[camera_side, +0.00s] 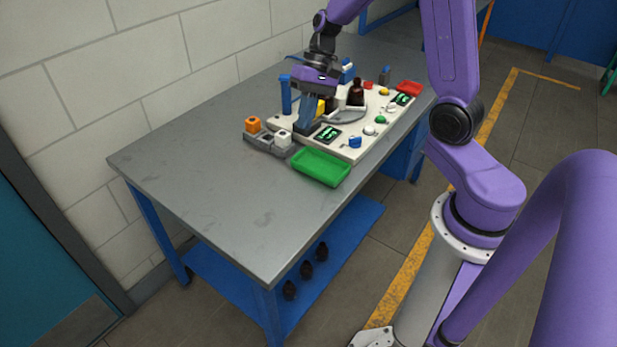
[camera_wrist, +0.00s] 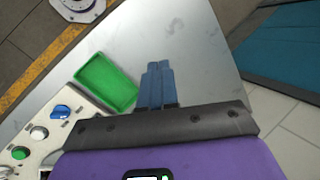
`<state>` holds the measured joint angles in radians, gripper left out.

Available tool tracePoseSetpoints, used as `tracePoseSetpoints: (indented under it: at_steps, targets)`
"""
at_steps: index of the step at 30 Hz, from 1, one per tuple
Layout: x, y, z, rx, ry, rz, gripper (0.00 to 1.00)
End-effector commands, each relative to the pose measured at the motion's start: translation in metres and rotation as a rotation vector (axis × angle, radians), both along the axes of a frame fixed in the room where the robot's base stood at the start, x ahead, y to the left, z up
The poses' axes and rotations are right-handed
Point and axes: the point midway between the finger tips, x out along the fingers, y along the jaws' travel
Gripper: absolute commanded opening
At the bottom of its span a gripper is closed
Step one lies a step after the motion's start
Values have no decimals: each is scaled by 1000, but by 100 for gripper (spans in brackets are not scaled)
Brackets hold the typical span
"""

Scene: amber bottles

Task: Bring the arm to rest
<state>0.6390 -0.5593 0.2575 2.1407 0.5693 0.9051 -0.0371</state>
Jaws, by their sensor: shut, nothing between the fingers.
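My gripper (camera_side: 306,125) hangs over the left part of the white control panel (camera_side: 345,152), with its blue fingers pointing down. The fingers are together and hold nothing. In the wrist view, the two blue fingers (camera_wrist: 159,68) lie side by side over bare grey tabletop, right of the green tray (camera_wrist: 106,83). The side view also shows this green tray (camera_side: 321,168) at the panel's near edge, apart from the fingers. An amber bottle (camera_side: 356,94) stands upright on the panel, right of my gripper. My gripper hides part of the panel behind it.
A blue post (camera_side: 286,97) stands just left of my gripper. An orange block (camera_side: 253,124) and a white block (camera_side: 283,138) sit in a grey holder. A red tray (camera_side: 409,87) lies at the far right. The table's left side (camera_side: 205,170) is clear.

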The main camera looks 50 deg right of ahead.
Motion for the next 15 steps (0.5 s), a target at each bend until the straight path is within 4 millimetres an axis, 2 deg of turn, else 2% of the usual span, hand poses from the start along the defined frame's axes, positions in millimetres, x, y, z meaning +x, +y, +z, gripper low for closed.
tracePoseSetpoints:
  at_steps: [1, 6, 15]
  targets:
    - [-11, 12, 4, -17, -10, 73, 0]
    - [-47, 43, 12, -76, -41, 309, 0]
    - [-118, 74, 23, -171, -124, 719, 0]
